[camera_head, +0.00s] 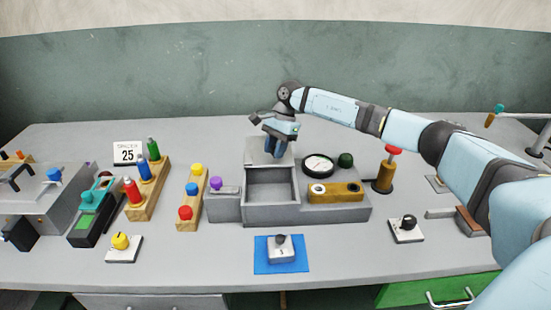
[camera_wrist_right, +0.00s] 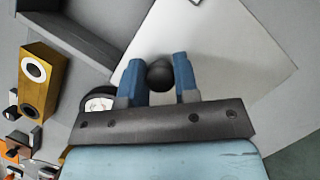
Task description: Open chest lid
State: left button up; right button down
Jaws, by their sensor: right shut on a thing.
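The grey chest (camera_head: 270,215) stands at the middle of the table, and its square compartment is uncovered and looks empty. Its pale grey lid (camera_head: 255,152) is at the compartment's back edge; I cannot tell whether it is tilted up or lies back. The lid also fills much of the right wrist view (camera_wrist_right: 225,55). My right gripper (camera_head: 274,152) is at the lid, with its blue fingers on either side of the dark round knob (camera_wrist_right: 159,76). It is shut on that knob, which the fingers hide in the head view. My left gripper is not in view.
Beside the compartment are a round gauge (camera_head: 318,165) and a brass block (camera_head: 335,193). A red-topped brown post (camera_head: 385,175) stands to the right, under my right arm. Racks of coloured pegs (camera_head: 150,187) stand left. A knob on a blue mat (camera_head: 267,263) is in front.

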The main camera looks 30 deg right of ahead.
jog(key=c, duration=0.9)
grip_release()
jog(key=shift+s, duration=0.1)
jog(key=shift+o, duration=0.2)
jog(key=v, duration=1.3)
jog(key=shift+r+b, duration=0.3)
jog(key=shift+r, duration=0.1)
